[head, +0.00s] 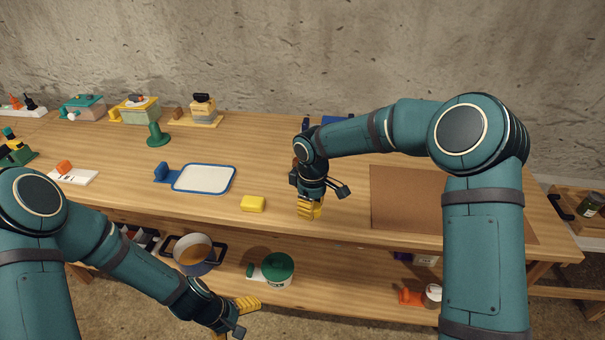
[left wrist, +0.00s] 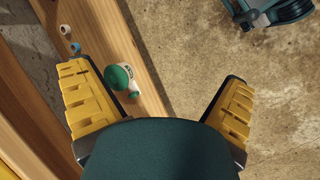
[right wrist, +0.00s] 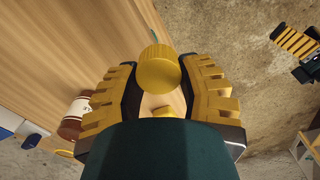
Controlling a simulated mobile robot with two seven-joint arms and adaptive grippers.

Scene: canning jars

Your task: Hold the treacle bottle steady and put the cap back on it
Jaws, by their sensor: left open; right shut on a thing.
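My right gripper (head: 311,212) is low over the front part of the table, pointing down. In the right wrist view its fingers (right wrist: 160,92) are shut on a round yellow cap (right wrist: 158,70). A brown bottle with a white label, apparently the treacle bottle (right wrist: 74,118), shows in part beside the left finger, apart from the cap. In the head view my right arm mostly hides it. My left gripper (head: 243,316) is low in front of the table. In the left wrist view its fingers (left wrist: 155,100) are wide open with nothing between them.
A yellow block (head: 253,203) and a blue-rimmed white tray (head: 204,179) lie left of my right gripper. A brown mat (head: 405,200) lies to its right. The lower shelf holds a pot (head: 193,252) and a green-lidded jar (head: 277,270) near my left gripper.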

